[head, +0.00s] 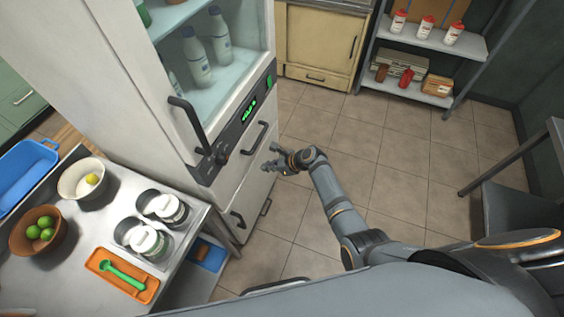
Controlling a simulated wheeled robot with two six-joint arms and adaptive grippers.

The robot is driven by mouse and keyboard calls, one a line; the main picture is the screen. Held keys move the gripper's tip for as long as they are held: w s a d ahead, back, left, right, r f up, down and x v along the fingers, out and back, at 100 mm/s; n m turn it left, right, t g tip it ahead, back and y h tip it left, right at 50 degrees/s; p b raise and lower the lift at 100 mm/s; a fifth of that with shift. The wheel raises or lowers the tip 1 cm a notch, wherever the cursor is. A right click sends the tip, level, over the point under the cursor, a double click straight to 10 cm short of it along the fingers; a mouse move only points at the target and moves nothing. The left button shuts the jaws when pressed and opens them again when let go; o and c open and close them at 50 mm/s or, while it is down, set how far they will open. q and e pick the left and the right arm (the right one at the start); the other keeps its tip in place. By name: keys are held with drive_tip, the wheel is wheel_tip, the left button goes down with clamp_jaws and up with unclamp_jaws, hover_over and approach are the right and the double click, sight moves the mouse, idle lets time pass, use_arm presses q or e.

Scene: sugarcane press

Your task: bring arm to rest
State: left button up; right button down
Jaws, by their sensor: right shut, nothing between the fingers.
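My right arm (341,212) comes in from the lower right and reaches out over the tiled floor. Its gripper (266,163) is in front of the fridge's lower drawers, near a dark handle. It is shut and holds nothing. I cannot tell whether a fingertip touches the drawer front. My left gripper is not in view.
A fridge (140,110) with bottles stands at the left. A steel counter (75,240) holds bowls, lidded tubs and an orange tray (100,268). A shelf (465,48) with bottles stands at the back right. The tiled floor (400,160) between is clear.

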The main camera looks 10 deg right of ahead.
drive_tip(key=s+d+f+n+g+h, duration=0.1)
drive_tip(key=s+d+f+n+h, duration=0.25)
drive_tip(key=s+d+f, duration=0.4)
drive_tip(key=s+d+f+n+g+h, duration=0.15)
drive_tip(key=s+d+f+n, duration=0.3)
drive_tip(key=s+f, duration=0.55)
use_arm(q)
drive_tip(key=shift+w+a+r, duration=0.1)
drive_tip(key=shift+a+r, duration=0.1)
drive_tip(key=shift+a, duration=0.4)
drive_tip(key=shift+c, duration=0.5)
use_arm(e)
drive_tip(key=s+d+f+n+h, duration=0.1)
drive_tip(key=s+d+f+n, duration=0.2)
drive_tip(key=s, duration=0.6)
drive_tip(key=s+d+f+n+g+h, duration=0.1)
drive_tip(key=s+d+f+n, duration=0.2)
drive_tip(key=s+n, duration=0.5)
drive_tip(key=s+d+f+n+h, duration=0.2)
drive_tip(key=s+f+n, duration=0.3)
drive_tip(key=s, duration=0.6)
drive_tip(key=shift+s+d+n+g, duration=0.15)
drive_tip(key=shift+d+n+g, duration=0.2)
drive_tip(key=shift+d+n, duration=0.4)
